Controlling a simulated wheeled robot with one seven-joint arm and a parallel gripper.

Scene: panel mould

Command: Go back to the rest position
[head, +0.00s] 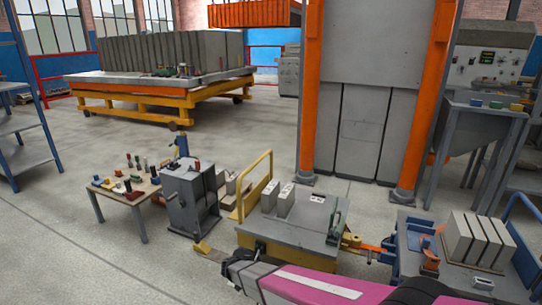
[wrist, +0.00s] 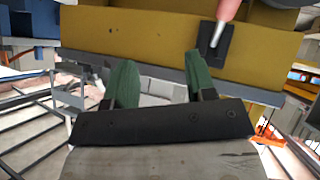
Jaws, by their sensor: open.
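My arm (head: 300,285), magenta and dark grey, reaches in from the lower right of the head view. Its end is low, in front of the yellow-and-grey cart (head: 290,235). I cannot make out the fingers in the head view. In the wrist view my gripper (wrist: 160,85) shows two green fingers, set wide apart on a black bar. Nothing is seen held between them. A yellow beam (wrist: 150,45) lies beyond the fingertips; whether they touch it I cannot tell. A pink-red handle (wrist: 228,10) with a black plate stands near the right finger.
The cart carries pale blocks (head: 285,198) and has a yellow handrail (head: 258,185). A blue cart (head: 410,240) with grey slabs (head: 477,240) stands at right. A grey cabinet (head: 190,195) and a small table (head: 130,198) stand left. Open floor (head: 70,250) lies at the lower left.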

